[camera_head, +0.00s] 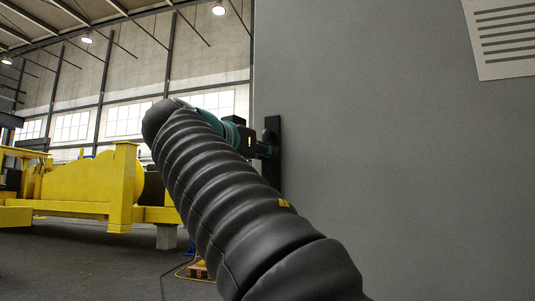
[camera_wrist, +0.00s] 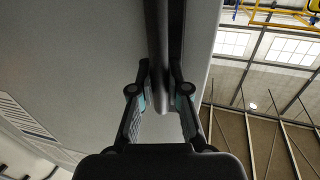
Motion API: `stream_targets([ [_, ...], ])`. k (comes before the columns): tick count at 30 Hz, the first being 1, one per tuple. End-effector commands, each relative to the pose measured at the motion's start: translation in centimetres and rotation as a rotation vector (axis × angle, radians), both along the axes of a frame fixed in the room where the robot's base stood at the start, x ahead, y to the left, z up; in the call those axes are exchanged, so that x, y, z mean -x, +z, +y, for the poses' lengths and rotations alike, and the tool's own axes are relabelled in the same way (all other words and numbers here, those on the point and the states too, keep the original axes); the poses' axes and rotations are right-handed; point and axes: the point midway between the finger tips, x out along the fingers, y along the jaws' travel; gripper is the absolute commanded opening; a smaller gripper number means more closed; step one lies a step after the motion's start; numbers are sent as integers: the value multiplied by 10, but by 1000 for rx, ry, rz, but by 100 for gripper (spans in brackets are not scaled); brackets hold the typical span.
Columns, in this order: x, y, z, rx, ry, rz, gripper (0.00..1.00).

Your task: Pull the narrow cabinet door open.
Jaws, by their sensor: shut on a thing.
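The grey cabinet door (camera_head: 400,150) fills the right half of the head view, its left edge upright near the middle. A black handle (camera_head: 273,130) is mounted close to that edge. My gripper (camera_head: 264,147) is at the handle, mostly hidden behind my arm's black sleeve. In the wrist view the door (camera_wrist: 85,60) is a grey panel, and the handle (camera_wrist: 158,40) runs as a dark bar from the top edge down between the fingers. My gripper (camera_wrist: 160,78) is shut on the handle, one finger on each side. I cannot tell whether the door stands ajar.
A printed sheet (camera_head: 505,35) is on the door at upper right. A yellow steel structure (camera_head: 85,190) stands to the left, beyond open dark floor (camera_head: 80,260). A small wooden pallet (camera_head: 200,270) and a cable lie on the floor beyond my arm.

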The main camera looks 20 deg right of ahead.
Motion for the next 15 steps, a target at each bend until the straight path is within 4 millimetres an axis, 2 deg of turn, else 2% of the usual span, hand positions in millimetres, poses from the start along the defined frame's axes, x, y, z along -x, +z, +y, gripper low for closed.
stream_targets([
  [1, 0, 1, -1, 2, -2, -1, 0],
  [2, 0, 1, -1, 3, -2, -2, 20],
  [4, 0, 1, -1, 2, -3, -1, 37],
  [5, 0, 1, -1, 2, -3, 0, 41],
  [15, 0, 0, 2, 2, 2, 0, 41],
])
